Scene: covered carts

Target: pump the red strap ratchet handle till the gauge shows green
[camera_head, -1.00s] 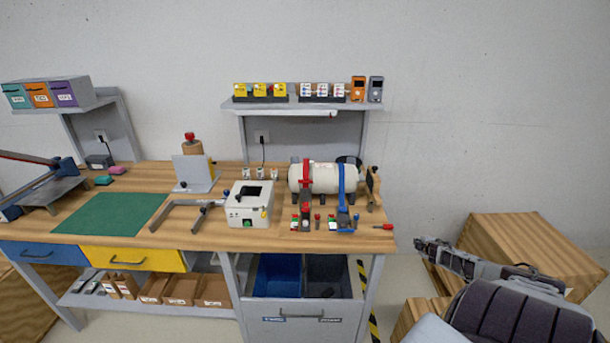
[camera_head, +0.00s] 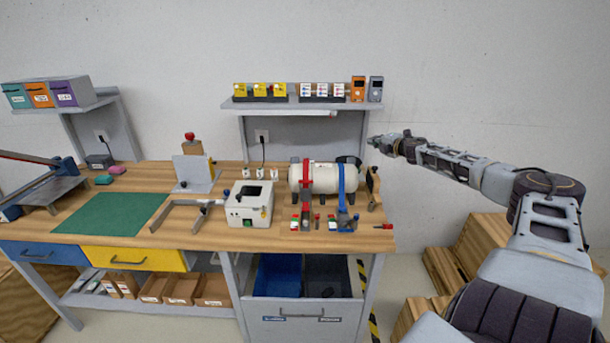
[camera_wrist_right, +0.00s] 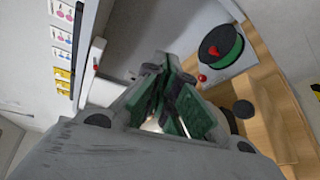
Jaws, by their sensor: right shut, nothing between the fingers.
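A white tank (camera_head: 326,176) lies on its side at the right of the workbench. A red strap (camera_head: 306,172) and a blue strap (camera_head: 342,178) go around it. The red strap's ratchet (camera_head: 306,197) is at the tank's front, and its handle angle is too small to tell. Small red, white and green markers (camera_head: 295,223) sit below it; I cannot read a gauge there. My right gripper (camera_head: 376,143) is shut and empty, above and right of the tank in the picture. In the right wrist view its fingers (camera_wrist_right: 165,110) are together. My left gripper is out of view.
The wrist view shows a round green-and-black dial (camera_wrist_right: 220,45) with a red pointer. A shelf (camera_head: 300,105) with cards and two meters overhangs the bench (camera_head: 130,218). A white box (camera_head: 249,207) stands left of the tank. Wooden crates (camera_head: 455,270) are on the floor at right.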

